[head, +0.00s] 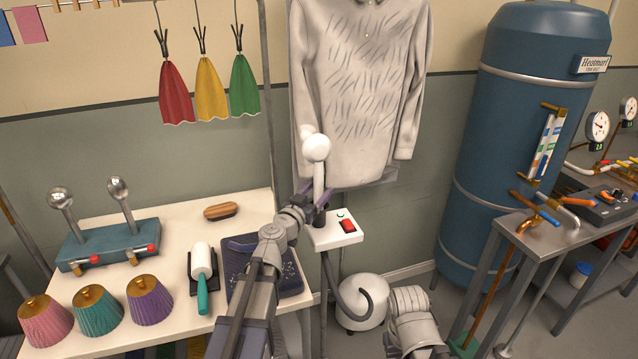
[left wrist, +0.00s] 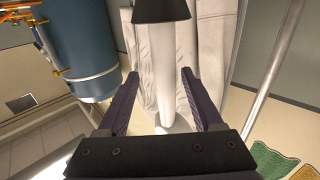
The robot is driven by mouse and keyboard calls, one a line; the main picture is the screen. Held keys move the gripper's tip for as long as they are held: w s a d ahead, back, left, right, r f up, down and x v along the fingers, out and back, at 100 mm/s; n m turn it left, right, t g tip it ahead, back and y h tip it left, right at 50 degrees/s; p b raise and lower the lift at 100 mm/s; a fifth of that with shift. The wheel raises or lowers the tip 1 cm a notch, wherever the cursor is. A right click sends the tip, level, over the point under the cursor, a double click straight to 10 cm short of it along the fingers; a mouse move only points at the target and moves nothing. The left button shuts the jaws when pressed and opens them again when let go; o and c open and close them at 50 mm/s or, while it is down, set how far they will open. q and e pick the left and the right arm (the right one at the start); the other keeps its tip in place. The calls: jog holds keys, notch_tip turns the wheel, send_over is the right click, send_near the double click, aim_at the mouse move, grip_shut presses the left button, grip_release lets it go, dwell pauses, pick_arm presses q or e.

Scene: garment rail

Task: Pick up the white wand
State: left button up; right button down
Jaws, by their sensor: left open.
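The white wand (head: 319,172) stands upright by the white control box (head: 335,230), in front of the hanging shirt; its rounded head is at the top. My left gripper (head: 314,192) is at the wand's shaft, with its dark purple fingers apart. In the left wrist view, the wand (left wrist: 160,75) runs between the two open fingers of the left gripper (left wrist: 160,73). A gap shows on each side of the wand, and a black part is at the top of that view. The lower end of the wand is partly hidden by the gripper. My right gripper is not visible.
A wrinkled shirt (head: 362,90) hangs close behind the wand. A white table (head: 120,235) at left holds a lint roller (head: 202,262), brush (head: 221,211) and several pleated shades. A blue tank (head: 525,120) and metal bench (head: 540,237) stand at right.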

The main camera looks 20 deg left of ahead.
pick_arm(q)
jog(key=w, duration=0.5)
jog(key=shift+w+d, duration=0.2)
jog(key=shift+w, duration=0.1)
jog(key=shift+r, duration=0.1)
grip_shut()
dwell(1.2)
